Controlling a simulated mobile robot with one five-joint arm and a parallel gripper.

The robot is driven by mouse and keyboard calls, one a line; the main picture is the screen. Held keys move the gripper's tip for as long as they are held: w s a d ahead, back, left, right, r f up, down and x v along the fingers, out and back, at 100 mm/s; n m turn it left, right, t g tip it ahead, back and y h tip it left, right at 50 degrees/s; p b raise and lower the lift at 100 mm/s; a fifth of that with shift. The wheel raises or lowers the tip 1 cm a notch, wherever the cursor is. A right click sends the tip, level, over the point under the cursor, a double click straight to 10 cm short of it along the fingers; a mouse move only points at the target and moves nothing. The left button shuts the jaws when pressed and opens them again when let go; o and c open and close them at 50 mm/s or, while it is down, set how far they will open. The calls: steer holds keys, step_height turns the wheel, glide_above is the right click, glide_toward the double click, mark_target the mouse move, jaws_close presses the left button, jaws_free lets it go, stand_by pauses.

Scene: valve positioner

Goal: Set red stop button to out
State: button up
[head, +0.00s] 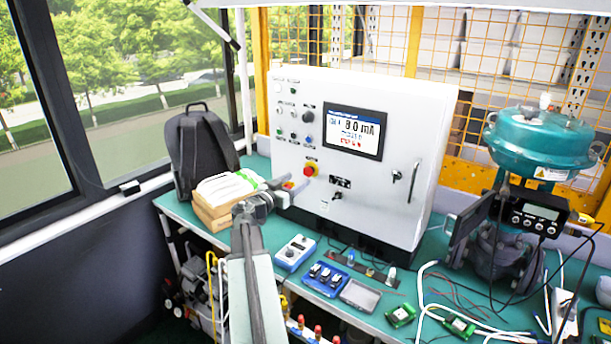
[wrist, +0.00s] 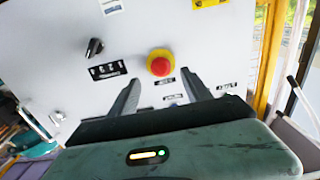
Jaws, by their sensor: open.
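The red stop button (head: 309,170) sits on a yellow base, low on the left part of the white control cabinet (head: 400,110). In the wrist view the red stop button (wrist: 160,66) is in full sight, ahead of and between my two fingertips. My gripper (head: 290,188) is in front of the cabinet, just left of and below the button in the head view. In the wrist view my gripper (wrist: 160,88) is open with nothing between its fingers. I cannot tell how far the fingertips are from the panel, or whether the button is pressed in or out.
The cabinet screen (head: 353,132) reads about 8.0 mA with a red line below. A black rotary switch (wrist: 95,48) is left of the button in the wrist view. Small devices (head: 325,278) lie in front.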

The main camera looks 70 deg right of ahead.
mark_target(308, 173)
steer(key=x, duration=0.5)
steer(key=shift+d, duration=0.35)
steer(key=c, duration=1.2)
jaws_close()
steer(key=shift+s, duration=0.15)
